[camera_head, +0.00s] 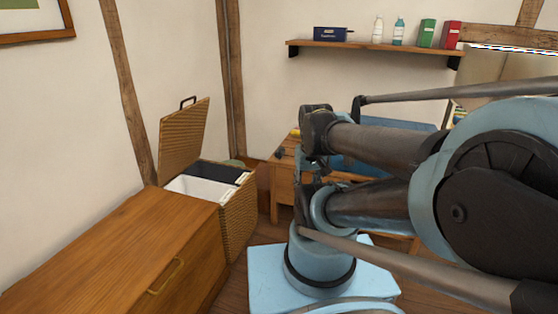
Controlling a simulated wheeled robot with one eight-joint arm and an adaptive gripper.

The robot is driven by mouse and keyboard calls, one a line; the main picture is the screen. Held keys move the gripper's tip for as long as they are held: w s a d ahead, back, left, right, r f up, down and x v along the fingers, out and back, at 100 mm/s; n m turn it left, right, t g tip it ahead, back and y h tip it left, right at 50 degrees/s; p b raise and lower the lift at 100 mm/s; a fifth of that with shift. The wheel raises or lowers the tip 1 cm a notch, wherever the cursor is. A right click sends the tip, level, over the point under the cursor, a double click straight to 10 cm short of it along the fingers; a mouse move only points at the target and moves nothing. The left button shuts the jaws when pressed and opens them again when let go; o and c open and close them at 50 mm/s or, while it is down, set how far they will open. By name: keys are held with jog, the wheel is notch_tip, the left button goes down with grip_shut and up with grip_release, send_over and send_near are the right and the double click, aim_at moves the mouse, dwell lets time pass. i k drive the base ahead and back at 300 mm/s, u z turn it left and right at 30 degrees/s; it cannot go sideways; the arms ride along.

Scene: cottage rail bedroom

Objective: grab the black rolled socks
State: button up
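A small dark lump (280,153) shows at the left end of a wooden table (284,178), just left of my arm. It is too small to tell whether it is the black rolled socks. No other rolled socks can be made out. My arm fills the middle and right of the view and covers much of the table. My gripper's fingers cannot be made out, so its opening is hidden.
An open wicker hamper (238,219) with white lining and dark cloth stands beside a wooden chest (113,239) at left. A blue bin (362,167) is partly behind my arm. A wall shelf (372,47) holds bottles and boxes.

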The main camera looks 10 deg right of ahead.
aim_at(280, 152)
jog(key=z, duration=0.05)
jog(key=k, duration=0.25)
jog(key=u, duration=0.4)
jog(key=i, duration=1.1)
jog(key=z, duration=0.5)
